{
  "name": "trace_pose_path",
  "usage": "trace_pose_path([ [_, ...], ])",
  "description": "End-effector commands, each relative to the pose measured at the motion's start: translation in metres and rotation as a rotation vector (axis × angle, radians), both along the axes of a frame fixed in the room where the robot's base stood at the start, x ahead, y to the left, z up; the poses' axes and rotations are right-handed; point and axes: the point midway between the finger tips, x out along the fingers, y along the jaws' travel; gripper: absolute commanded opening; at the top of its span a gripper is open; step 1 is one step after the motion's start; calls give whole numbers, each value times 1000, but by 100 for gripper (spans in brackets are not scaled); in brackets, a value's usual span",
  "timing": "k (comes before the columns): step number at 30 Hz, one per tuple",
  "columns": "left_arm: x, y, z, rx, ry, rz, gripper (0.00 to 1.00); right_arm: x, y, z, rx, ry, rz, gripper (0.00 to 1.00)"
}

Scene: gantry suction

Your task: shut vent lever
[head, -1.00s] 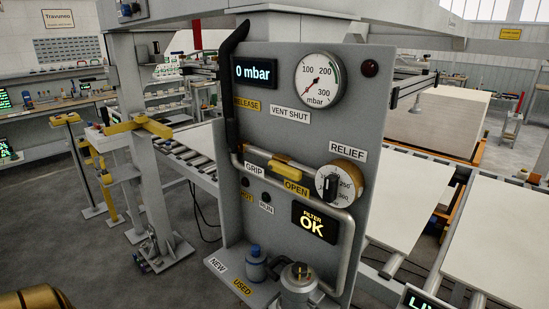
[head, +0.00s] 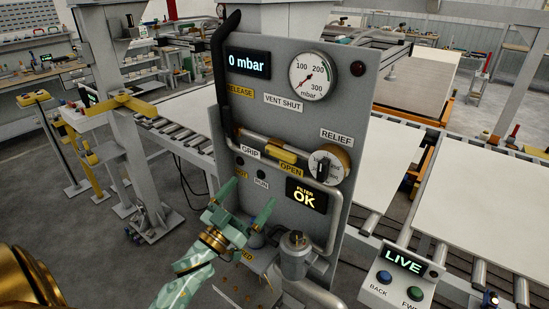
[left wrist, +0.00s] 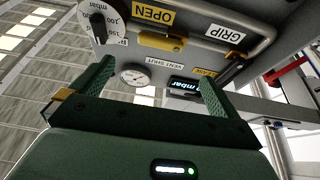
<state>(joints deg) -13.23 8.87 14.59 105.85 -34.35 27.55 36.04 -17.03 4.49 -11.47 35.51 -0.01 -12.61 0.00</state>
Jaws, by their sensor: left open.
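The yellow vent lever (head: 283,155) sits on the panel (head: 330,110), along the silver pipe, just above the OPEN label (head: 290,170). The VENT SHUT label (head: 283,102) is higher up. The lever also shows in the left wrist view (left wrist: 160,41), beyond the fingers and upside down. My green left gripper (head: 253,192) is open and empty, below and in front of the lever, apart from it. Its two fingers (left wrist: 160,78) stand wide apart in the left wrist view. My right gripper is not in view.
The relief knob (head: 326,166) is right of the lever and the pressure gauge (head: 313,76) above it. The display (head: 248,63) reads 0 mbar. A metal filter canister (head: 296,258) stands on the lower shelf near my gripper. Grey pipework runs along the panel front.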

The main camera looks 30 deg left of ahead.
Motion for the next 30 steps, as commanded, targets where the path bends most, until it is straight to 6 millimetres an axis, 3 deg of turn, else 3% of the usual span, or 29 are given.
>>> trace_pose_path([
  [6, 54, -4, 26, 0, -2, 1, 100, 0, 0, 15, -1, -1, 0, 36],
  [12, 91, -7, 39, 0, 1, 2, 100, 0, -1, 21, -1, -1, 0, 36],
  [18, 107, -8, 45, -1, 2, 2, 100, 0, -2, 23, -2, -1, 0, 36],
  [27, 109, -8, 45, 0, 3, 2, 100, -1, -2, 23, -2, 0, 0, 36],
  [30, 109, -8, 45, 0, 3, 2, 72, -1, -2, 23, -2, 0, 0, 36],
])
